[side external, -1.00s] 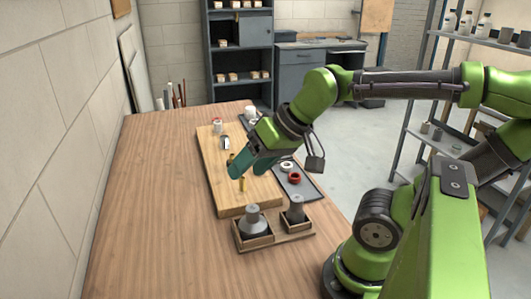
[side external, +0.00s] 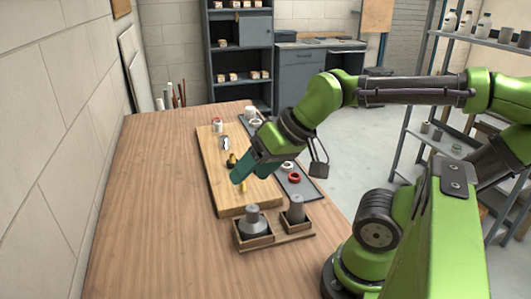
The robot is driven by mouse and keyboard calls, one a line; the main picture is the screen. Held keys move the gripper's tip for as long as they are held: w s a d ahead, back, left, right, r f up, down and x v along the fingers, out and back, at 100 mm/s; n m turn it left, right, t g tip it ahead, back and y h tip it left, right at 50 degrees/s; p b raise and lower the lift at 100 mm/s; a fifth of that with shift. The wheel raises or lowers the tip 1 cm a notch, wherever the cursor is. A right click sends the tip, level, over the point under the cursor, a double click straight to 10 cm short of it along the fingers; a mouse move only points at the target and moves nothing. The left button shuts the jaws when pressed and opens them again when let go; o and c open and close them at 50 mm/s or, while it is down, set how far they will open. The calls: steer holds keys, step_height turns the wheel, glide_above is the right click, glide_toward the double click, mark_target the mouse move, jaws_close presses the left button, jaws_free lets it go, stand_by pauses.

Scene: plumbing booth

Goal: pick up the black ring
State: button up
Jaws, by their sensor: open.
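A small dark item that looks like the black ring (side external: 232,157) lies on the wooden board (side external: 221,195), at the left of my gripper, with a brass-coloured piece beside it. It is too small to make out its shape. My gripper (side external: 248,177) has teal fingers and is open, tilted down to the left above the board. It looks empty and apart from the dark item. A brass piece (side external: 242,187) stands on the board just below the fingertips in the picture; the gap between them cannot be judged.
A red ring (side external: 293,178) and a pale ring (side external: 287,165) lie on a dark tray (side external: 314,194) to the right. A wooden holder (side external: 274,238) with grey fittings stands in front. The left tabletop is clear.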

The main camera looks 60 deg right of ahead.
steer(key=shift+o, duration=0.2)
steer(key=m+g+h, duration=0.2)
steer(key=m+g, duration=0.1)
steer(key=m, duration=2.9)
glide_toward(234, 155)
steer(key=x, duration=1.1)
steer(key=shift+d+f, duration=0.1)
steer(key=shift+f, duration=0.05)
